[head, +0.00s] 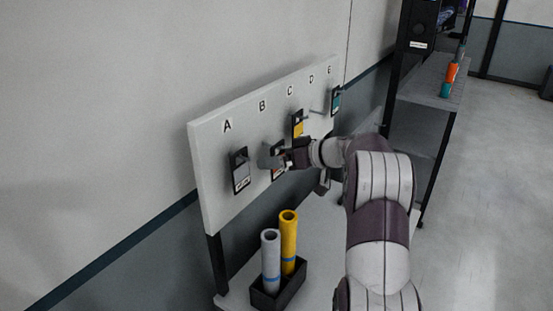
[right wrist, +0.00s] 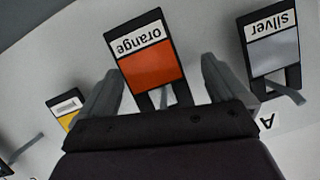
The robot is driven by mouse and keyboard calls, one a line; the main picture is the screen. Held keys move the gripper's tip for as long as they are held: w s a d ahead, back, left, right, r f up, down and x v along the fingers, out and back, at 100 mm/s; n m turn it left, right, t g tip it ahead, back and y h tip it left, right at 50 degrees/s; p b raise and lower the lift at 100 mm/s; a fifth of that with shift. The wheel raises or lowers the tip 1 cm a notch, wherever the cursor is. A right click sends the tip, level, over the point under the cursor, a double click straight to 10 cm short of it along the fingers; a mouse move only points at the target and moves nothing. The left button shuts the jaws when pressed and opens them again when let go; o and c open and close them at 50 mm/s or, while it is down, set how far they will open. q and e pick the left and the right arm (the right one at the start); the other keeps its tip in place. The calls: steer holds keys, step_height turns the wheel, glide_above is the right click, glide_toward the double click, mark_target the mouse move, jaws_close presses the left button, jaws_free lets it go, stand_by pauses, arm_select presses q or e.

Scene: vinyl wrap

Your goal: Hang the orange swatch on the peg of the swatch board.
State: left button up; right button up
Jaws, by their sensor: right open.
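The orange swatch (right wrist: 152,66) is a black-framed card with a white "orange" label. It is at the board under the letter B, with its slotted top end around a peg as far as I can see. A small part of it shows in the head view (head: 277,174), mostly hidden by my gripper. My right gripper (head: 270,158) is open, its fingers (right wrist: 160,84) on either side of the swatch's top end and apart from it. The white swatch board (head: 217,188) carries pegs under letters A to E. My left gripper is not in view.
The silver swatch (right wrist: 272,50) hangs under A, close beside one finger. A yellow swatch (head: 298,124) hangs under C and a teal one (head: 336,101) under E; D's peg looks bare. A black box (head: 278,289) with grey and yellow rolls stands below the board.

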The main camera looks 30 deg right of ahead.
steer(key=b+v, duration=0.2)
steer(key=v, duration=1)
